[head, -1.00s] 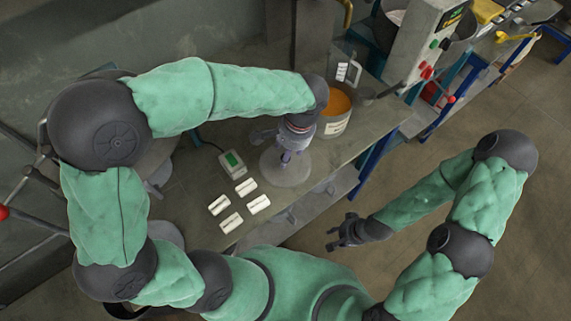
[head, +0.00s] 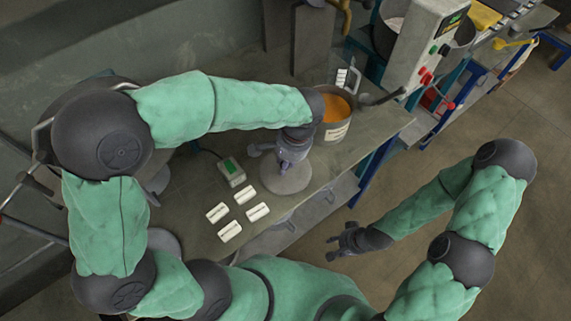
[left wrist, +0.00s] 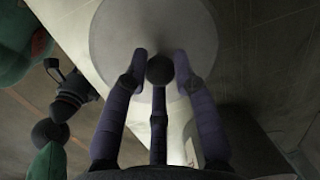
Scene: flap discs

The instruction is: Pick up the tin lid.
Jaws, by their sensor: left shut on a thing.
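The tin lid (head: 287,179) is a flat grey disc with a dark round knob. My left gripper (head: 291,150) is above it in the head view. In the left wrist view, the fingers of my left gripper (left wrist: 160,68) are closed around the knob of the lid (left wrist: 152,28). The head view does not clearly show a gap between lid and bench. The tin (head: 338,128), open with orange contents, stands just behind and right of the lid. My right gripper (head: 343,241) is empty with fingers apart, out over the floor, away from the bench.
Several white blocks (head: 258,211) lie on the bench (head: 190,200) left of the lid, with a small device with a green screen (head: 231,171) behind them. A machine with red and green buttons (head: 421,50) stands at the right. The bench's front edge is close to the lid.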

